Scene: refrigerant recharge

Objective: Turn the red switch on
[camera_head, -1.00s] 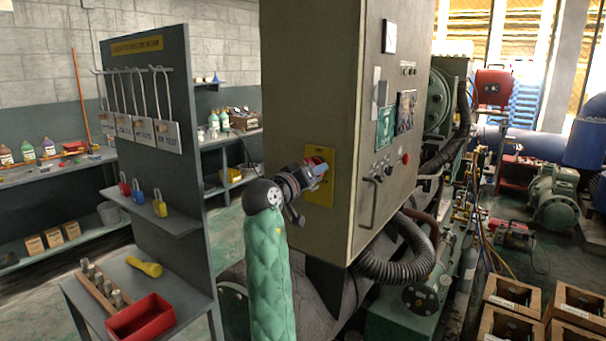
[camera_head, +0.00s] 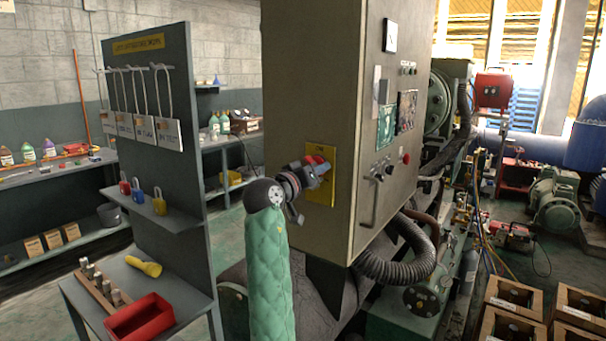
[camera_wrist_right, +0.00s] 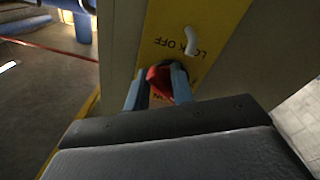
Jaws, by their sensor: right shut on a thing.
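The red switch (camera_head: 314,160) is on a yellow plate (camera_head: 321,192) on the narrow side of the tall grey cabinet (camera_head: 310,90). My right gripper (camera_head: 320,168) is at the plate, its fingers around the switch. In the right wrist view the red switch handle (camera_wrist_right: 160,80) sits between the two blue-grey fingers of my right gripper (camera_wrist_right: 158,88), which is shut on it. The plate there reads "LOCK OFF" upside down, beside a pale curved shackle-like piece (camera_wrist_right: 190,41). The switch base is partly hidden by the fingers. My left gripper is not in view.
A lockout board (camera_head: 155,80) with hanging tags stands left of my arm, with padlocks (camera_head: 159,202) on its shelf. A red tray (camera_head: 138,317) and a yellow flashlight (camera_head: 144,266) lie below. A thick black hose (camera_head: 400,265) runs under the cabinet.

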